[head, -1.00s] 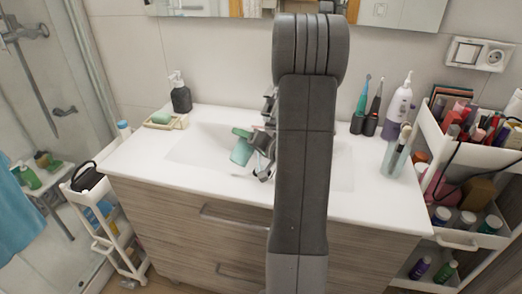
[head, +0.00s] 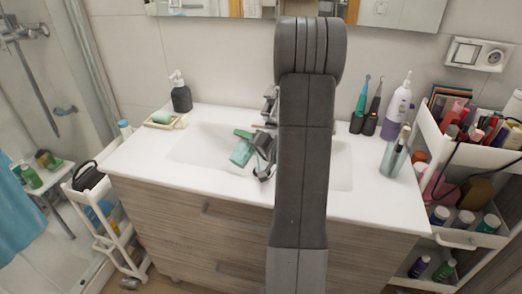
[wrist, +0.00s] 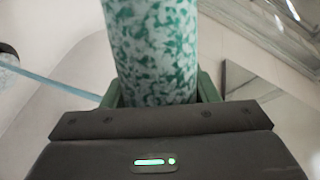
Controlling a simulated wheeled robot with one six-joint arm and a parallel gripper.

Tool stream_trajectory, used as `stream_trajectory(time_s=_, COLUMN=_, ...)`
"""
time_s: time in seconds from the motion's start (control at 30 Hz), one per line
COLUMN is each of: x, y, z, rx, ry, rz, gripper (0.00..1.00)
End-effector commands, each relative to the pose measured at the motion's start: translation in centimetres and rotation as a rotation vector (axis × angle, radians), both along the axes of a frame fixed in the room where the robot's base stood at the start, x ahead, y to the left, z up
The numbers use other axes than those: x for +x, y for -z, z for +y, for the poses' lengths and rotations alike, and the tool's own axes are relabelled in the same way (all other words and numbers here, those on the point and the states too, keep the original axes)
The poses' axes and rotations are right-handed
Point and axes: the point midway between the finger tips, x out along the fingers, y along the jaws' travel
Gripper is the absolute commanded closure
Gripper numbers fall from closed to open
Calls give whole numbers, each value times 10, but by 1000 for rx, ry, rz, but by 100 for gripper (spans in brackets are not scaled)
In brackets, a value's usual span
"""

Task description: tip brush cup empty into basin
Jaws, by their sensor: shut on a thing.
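My gripper (head: 258,146) is over the basin (head: 205,148), largely hidden behind my own arm in the head view. It is shut on the brush cup (head: 241,153), a green cup held tilted above the basin. In the wrist view the cup (wrist: 155,50) is green-and-white speckled and sits between the green fingers. The cup's mouth and its inside are hidden, so I cannot tell what is in it. Part of the basin is hidden behind my arm.
A soap dispenser (head: 181,93) and a soap dish (head: 166,121) stand left of the basin. Right of it are a glass tumbler (head: 393,161), two upright toothbrushes and a white-purple bottle (head: 396,108). A loaded cart (head: 444,157) stands at the right. The counter's front left is clear.

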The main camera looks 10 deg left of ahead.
Motion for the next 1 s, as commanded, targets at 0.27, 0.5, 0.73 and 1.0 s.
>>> stream_trajectory(time_s=0.27, x=1, y=2, z=0, rx=14, ry=1, rz=32, gripper=81)
stream_trajectory(time_s=0.5, x=1, y=0, z=-1, rx=26, ry=0, rz=58, gripper=81)
stream_trajectory(time_s=0.73, x=2, y=0, z=-1, rx=38, ry=0, rz=84, gripper=81)
stream_trajectory(time_s=1.0, x=2, y=-1, z=-1, rx=51, ry=0, rz=114, gripper=81)
